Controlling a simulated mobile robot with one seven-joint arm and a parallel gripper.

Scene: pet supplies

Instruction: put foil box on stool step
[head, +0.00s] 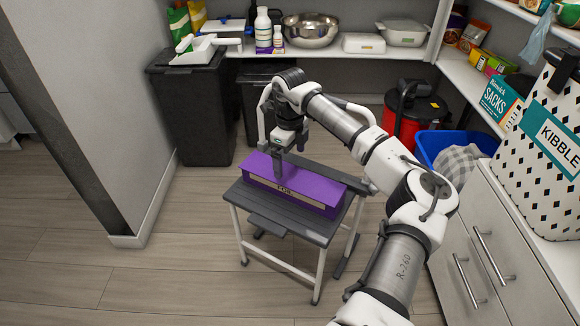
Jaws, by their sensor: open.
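The foil box (318,191) is long and purple, with a pale label strip along its front. It lies lengthwise on the grey top step (295,223) of a small white-legged stool. A lower grey step (268,226) shows in front of the top. My gripper (278,178) points down at the left part of the box, with its fingers at or just above the box's top. It is open. Whether the fingers touch the box cannot be told. My arm reaches in from the lower right and passes in front of the scene behind the box.
A black bin (192,110) stands behind to the left. A red and black canister (415,112) and a blue basket (440,146) with a cloth stand to the right. A white cabinet (500,250) with a kibble bag (545,145) borders the right. The wooden floor at front left is clear.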

